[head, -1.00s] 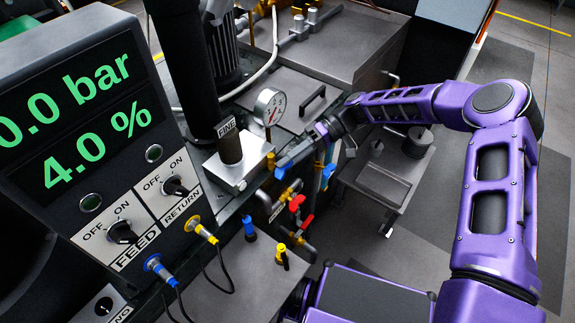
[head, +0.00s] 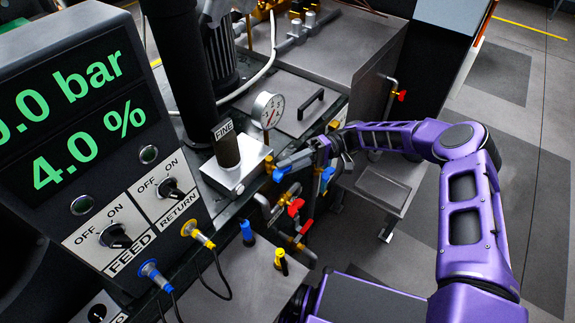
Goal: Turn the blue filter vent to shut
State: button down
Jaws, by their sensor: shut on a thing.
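The blue filter vent (head: 279,174) is a small blue handle on a brass fitting at the right side of the silver filter block (head: 232,172) marked FINE. My gripper (head: 290,162) reaches in from the right and is shut on the vent handle. The fingers hide much of the handle, so its exact angle is hard to tell. My purple arm extends from the gripper to the right and down.
A second blue handle (head: 327,174) hangs just right of my gripper. A red-handled valve (head: 295,207) is below it. A pressure gauge (head: 268,110) stands above and left. The control panel (head: 125,235) fills the left; it reads 4.0 %.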

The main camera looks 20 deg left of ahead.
jog(key=c, duration=0.8)
grip_release()
jog(key=shift+s, duration=0.1)
jog(key=shift+c, duration=0.2)
jog(key=v, duration=1.2)
jog(key=shift+a, duration=0.1)
